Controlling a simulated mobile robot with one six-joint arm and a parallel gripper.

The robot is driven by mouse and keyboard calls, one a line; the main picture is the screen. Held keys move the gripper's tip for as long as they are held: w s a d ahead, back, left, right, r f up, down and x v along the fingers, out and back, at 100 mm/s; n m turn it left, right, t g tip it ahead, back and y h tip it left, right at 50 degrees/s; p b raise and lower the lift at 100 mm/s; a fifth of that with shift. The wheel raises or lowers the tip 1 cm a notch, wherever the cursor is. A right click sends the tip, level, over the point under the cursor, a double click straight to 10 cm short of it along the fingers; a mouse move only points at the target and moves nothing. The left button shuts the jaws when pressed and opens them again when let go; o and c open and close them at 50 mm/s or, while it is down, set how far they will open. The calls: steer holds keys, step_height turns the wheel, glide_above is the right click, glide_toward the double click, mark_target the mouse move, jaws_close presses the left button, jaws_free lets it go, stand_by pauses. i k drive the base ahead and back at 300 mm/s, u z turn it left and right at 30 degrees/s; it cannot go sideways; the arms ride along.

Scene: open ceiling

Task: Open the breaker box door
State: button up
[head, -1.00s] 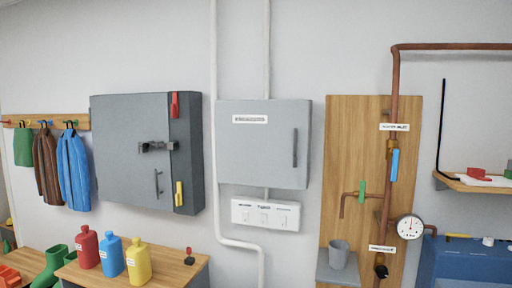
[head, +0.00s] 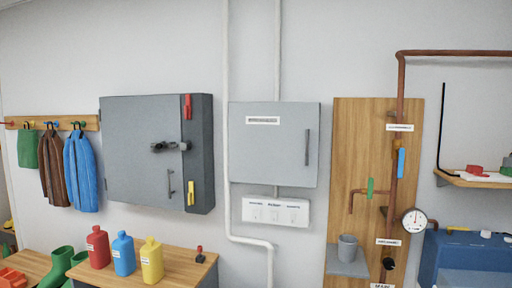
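Two grey wall boxes show in the head view. The smaller one (head: 273,150), in the middle, has a white label (head: 263,120) too small to read and a dark vertical handle (head: 307,147) at its right side. Its door is shut. I take it for the breaker box, though the label is not legible. The larger, deeper grey cabinet (head: 135,170) to its left has a latch (head: 165,147), a small handle (head: 170,183), and red and yellow pieces on its side; its door is also shut. My gripper is not in view.
A white switch panel (head: 275,212) sits under the smaller box, and a white pipe (head: 227,120) runs along its left. A wooden board (head: 345,120) with copper pipes and a gauge (head: 414,220) is to the right. Bottles (head: 152,262) stand on a bench at lower left.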

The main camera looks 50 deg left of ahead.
mark_target(274, 143)
steer(key=u, duration=0.2)
steer(key=k, duration=0.25)
steer(key=u, duration=2.2)
steer(key=k, duration=0.65)
steer(key=z, duration=0.3)
steer(key=i, duration=1.55)
steer(key=u, duration=0.25)
